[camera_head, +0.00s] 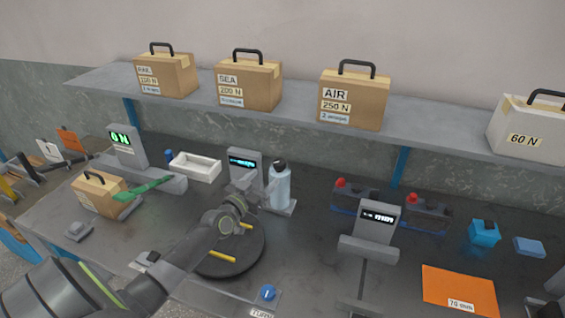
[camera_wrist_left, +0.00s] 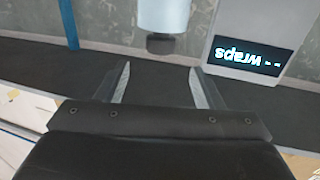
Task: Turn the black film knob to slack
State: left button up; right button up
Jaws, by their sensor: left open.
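The black film knob (camera_head: 279,162) sits on top of the upright pale blue film roll (camera_head: 280,188). In the left wrist view, which is upside down, the knob (camera_wrist_left: 160,44) shows at the end of the roll (camera_wrist_left: 164,14). My left gripper (camera_head: 256,181) is just left of the roll in the head view. Its fingers (camera_wrist_left: 160,80) are open and empty, pointing toward the knob, which appears beyond the fingertips and between them. I cannot tell the exact gap. My right gripper does not show.
A post with a wraps display (camera_head: 243,162) stands close behind my left gripper, beside the roll. A dark turntable (camera_head: 246,258) with yellow strips lies under my forearm. A white tray (camera_head: 196,167) is left. A shelf with boxes (camera_head: 354,98) runs above.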

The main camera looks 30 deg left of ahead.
aim_at(283, 159)
pick_arm(q)
jog(key=w+b, duration=0.4)
jog(key=w, duration=0.7)
jog(key=shift+a+f, duration=0.1)
jog(key=shift+f, duration=0.05)
jog(key=shift+w+b, duration=0.4)
jog(key=shift+w, duration=0.05)
jog(key=shift+c, duration=0.4)
